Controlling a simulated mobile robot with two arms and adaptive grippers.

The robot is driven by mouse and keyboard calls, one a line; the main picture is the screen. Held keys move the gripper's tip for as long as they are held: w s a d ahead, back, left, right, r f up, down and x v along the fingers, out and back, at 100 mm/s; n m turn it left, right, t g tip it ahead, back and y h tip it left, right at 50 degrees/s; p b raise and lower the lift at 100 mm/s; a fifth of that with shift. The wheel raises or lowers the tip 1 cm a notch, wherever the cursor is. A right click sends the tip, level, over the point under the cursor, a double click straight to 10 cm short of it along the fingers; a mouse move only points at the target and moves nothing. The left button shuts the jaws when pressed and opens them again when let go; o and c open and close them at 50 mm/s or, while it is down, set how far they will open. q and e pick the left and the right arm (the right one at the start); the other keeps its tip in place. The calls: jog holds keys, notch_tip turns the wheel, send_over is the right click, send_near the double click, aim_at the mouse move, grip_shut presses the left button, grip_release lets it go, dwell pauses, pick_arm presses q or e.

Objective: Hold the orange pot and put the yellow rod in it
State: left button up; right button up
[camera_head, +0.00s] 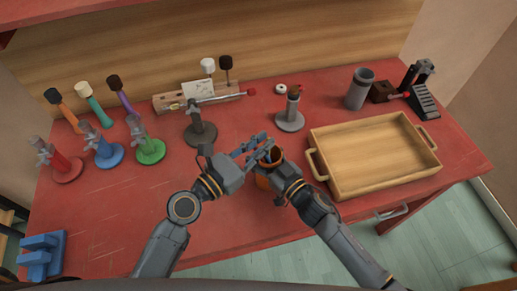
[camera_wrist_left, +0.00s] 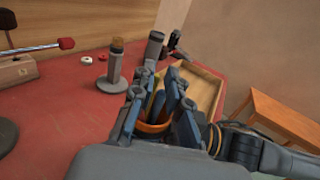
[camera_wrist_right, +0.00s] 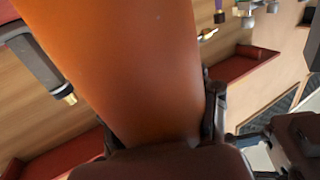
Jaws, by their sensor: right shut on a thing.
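The orange pot (camera_head: 263,183) stands near the table's front edge, partly hidden by my grippers. My right gripper (camera_head: 277,174) is shut on it from the right; the pot's orange wall (camera_wrist_right: 140,60) fills much of the right wrist view. My left gripper (camera_head: 259,148) is over the pot's mouth, its fingers apart. In the left wrist view, its fingers (camera_wrist_left: 157,78) frame the pot's rim (camera_wrist_left: 152,128). A thin yellowish and blue sliver shows between the fingers; I cannot tell whether it is the yellow rod, which I cannot otherwise make out.
A wooden tray (camera_head: 311,167) stands right of the pot. A grey stand (camera_head: 290,121) and a dark stand (camera_head: 200,134) are behind my grippers. Red, blue and green stands (camera_head: 150,151) are at left. A blue block (camera_head: 42,256) sits front left.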

pick_arm(q)
jog(key=shift+f, duration=0.4)
jog(key=o, duration=0.5)
jog(key=shift+s, duration=0.1)
jog(key=v, duration=1.2)
jog(key=shift+r, duration=0.35)
pick_arm(e)
jog(key=o, duration=1.7)
